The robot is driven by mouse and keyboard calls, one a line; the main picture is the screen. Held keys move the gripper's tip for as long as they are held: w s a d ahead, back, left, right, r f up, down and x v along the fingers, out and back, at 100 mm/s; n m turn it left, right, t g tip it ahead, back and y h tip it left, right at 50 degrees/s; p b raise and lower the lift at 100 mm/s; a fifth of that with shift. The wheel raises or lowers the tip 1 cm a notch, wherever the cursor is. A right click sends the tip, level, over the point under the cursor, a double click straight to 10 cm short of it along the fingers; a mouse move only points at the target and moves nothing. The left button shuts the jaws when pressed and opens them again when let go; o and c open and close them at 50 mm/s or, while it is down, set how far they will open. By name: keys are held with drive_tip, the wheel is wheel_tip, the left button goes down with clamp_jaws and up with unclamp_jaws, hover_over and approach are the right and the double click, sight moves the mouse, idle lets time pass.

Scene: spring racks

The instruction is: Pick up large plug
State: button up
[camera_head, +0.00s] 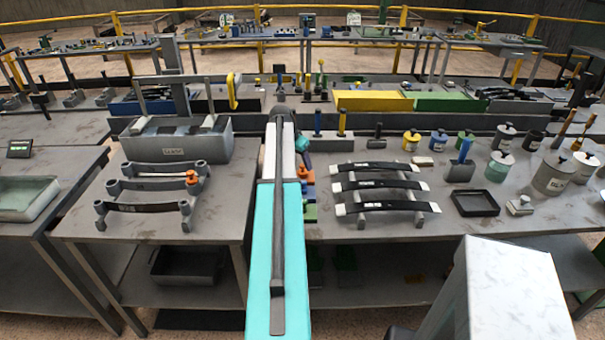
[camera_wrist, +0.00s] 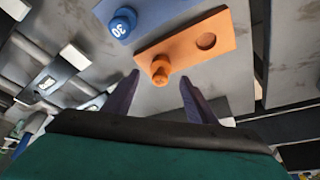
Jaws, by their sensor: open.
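In the wrist view, an orange block (camera_wrist: 205,52) carries an upright orange plug (camera_wrist: 160,72) at one end and an empty round hole (camera_wrist: 206,41) at the other. Beside it, a blue block (camera_wrist: 152,8) holds a blue plug (camera_wrist: 122,22) marked 30. I cannot tell which plug is the large one. My gripper (camera_wrist: 159,77) is open, its two dark fingers on either side of the orange plug in the picture, with nothing held. Contact with the plug cannot be seen. In the head view, the orange block (camera_head: 308,175) is partly hidden by my arm.
A rack with dark leaf springs (camera_head: 385,185) stands right of the blocks. Another spring rack (camera_head: 150,185) and a grey bin (camera_head: 175,145) are on the left table. Cans, including a green one (camera_head: 498,167), and a black tray (camera_head: 474,203) occupy the right side.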

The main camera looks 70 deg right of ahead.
sight(301, 166)
drive_tip(key=shift+p+x, duration=0.9)
drive_tip(key=shift+x, duration=0.25)
drive_tip(key=shift+p+x, duration=0.5)
drive_tip(key=shift+x, duration=1)
drive_tip(key=shift+w, duration=0.1)
drive_tip(key=c, duration=1)
